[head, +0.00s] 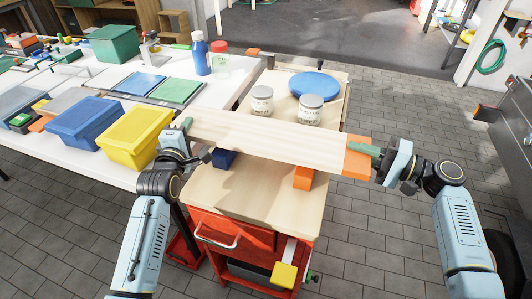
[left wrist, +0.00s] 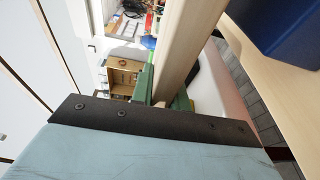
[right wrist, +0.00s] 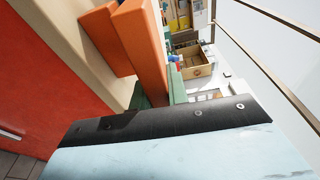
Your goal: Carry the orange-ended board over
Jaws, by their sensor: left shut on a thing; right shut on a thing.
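The board (head: 265,138) is a long pale plank with an orange end (head: 358,157) on the right. It spans the wooden cart top, roughly level. My left gripper (head: 183,138) is shut on its plain left end, and the plank (left wrist: 190,45) stands between the green fingers (left wrist: 164,98) in the left wrist view. My right gripper (head: 372,157) is shut on the orange end, which also shows between the fingers in the right wrist view (right wrist: 145,50). A blue block (head: 223,158) and an orange block (head: 303,178) show at the board's near edge; I cannot tell whether it touches them.
Two lidded jars (head: 262,100) and a blue disc (head: 314,85) stand on the cart top (head: 240,190) behind the board. The white table (head: 100,80) on the left holds a yellow bin (head: 135,133), blue bins and bottles. Paved floor lies open to the right.

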